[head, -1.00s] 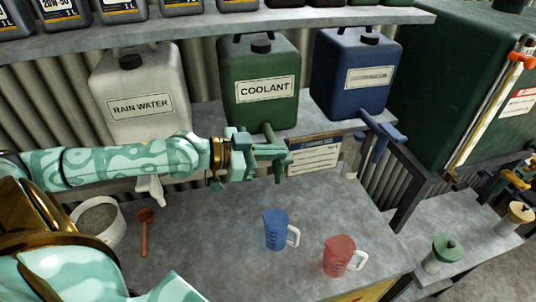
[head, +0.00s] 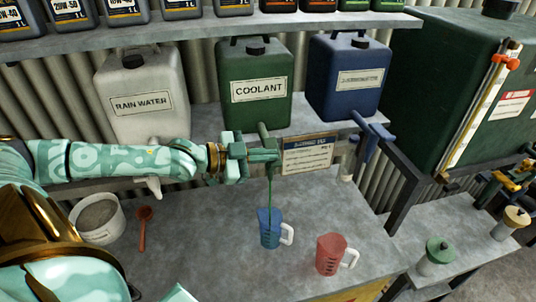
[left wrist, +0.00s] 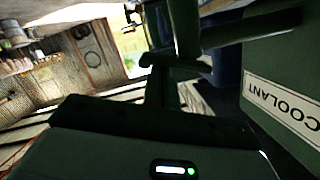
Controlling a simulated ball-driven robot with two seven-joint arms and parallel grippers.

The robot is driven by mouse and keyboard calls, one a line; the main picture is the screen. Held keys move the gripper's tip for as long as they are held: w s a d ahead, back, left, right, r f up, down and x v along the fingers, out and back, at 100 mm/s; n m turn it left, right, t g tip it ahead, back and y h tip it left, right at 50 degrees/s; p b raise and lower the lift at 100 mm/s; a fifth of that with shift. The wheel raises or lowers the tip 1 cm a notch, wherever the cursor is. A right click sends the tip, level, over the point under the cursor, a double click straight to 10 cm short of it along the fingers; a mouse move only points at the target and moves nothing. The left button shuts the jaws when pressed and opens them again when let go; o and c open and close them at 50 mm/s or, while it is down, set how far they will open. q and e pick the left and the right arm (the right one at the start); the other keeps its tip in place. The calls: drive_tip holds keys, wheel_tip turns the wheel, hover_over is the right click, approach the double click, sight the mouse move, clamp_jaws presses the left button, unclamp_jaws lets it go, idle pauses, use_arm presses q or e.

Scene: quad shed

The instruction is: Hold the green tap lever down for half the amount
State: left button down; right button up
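The green coolant canister (head: 254,84) stands on the raised ledge, with its green tap (head: 264,140) at its lower front. My left gripper (head: 247,158) is at this tap and overlaps the lever, which is largely hidden; I cannot tell whether its fingers are apart. A thin green stream (head: 269,192) runs from the tap into the blue measuring jug (head: 269,229) below. The level inside the jug is hard to read. In the left wrist view the coolant label (left wrist: 287,108) is close at the right. My right gripper is not in view.
A white rain water canister (head: 142,92) and a blue canister (head: 347,76) with a blue tap flank the coolant. A red jug (head: 331,254) stands right of the blue one. A white bucket (head: 99,222) and red scoop (head: 143,226) are at left. The bench middle is clear.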

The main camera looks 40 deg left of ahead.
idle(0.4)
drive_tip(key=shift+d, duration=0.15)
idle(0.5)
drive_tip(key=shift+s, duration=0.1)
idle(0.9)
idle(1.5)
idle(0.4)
